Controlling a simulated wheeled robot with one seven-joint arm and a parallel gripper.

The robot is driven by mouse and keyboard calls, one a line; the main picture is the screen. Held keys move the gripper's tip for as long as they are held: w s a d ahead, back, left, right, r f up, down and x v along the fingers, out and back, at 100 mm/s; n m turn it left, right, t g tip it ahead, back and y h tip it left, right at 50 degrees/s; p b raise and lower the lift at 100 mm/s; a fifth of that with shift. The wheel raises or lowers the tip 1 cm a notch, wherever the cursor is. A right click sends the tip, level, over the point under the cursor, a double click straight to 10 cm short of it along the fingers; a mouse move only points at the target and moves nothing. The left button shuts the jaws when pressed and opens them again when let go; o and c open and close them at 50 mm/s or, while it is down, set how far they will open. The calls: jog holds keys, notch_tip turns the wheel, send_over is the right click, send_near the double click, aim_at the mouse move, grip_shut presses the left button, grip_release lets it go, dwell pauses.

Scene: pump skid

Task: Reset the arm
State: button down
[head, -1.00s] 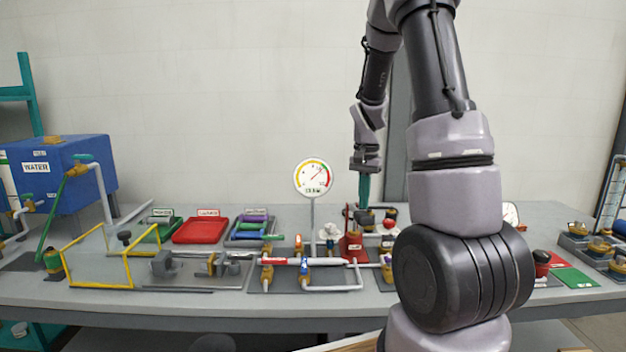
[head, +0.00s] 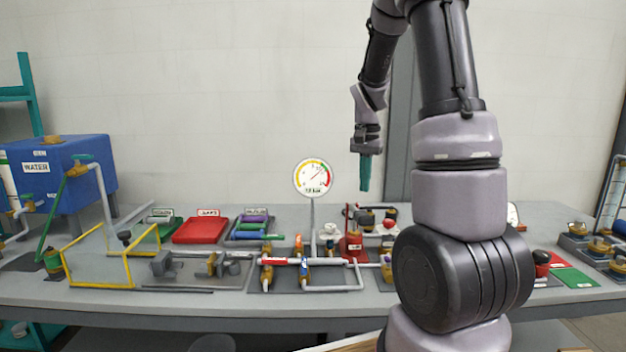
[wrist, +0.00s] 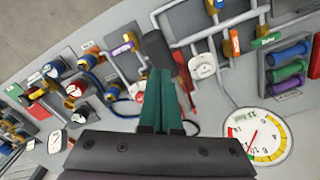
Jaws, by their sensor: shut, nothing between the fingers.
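My gripper (head: 365,187) hangs from my arm, pointing down, with its teal fingers above the bench right of the round gauge. In the wrist view my gripper (wrist: 160,100) shows its two teal fingers side by side, shut with nothing between them. It is clear of the bench top. My arm's large links cover part of the bench on the right in the head view.
Below stand the pressure gauge (head: 313,178), a red block (head: 353,244) and pipes with valves (head: 304,272). A red tray (head: 200,230), a yellow-framed guard (head: 97,257) and a blue water tank (head: 62,172) are at left. The air above the bench is free.

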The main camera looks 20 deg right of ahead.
jog(key=s+a+r+n+t+y, duration=0.1)
jog(key=s+a+r+n+t, duration=0.1)
jog(key=s+a+r, duration=0.4)
jog(key=s+a+r+n+t+y, duration=0.1)
jog(key=s+a+r+n+t, duration=0.2)
jog(key=s+r, duration=0.7)
jog(key=s+a+t, duration=0.2)
jog(key=s+a, duration=0.1)
jog(key=a, duration=0.1)
jog(key=shift+s+a+r, duration=0.15)
jog(key=shift+s+r, duration=0.1)
jog(key=shift+s, duration=0.05)
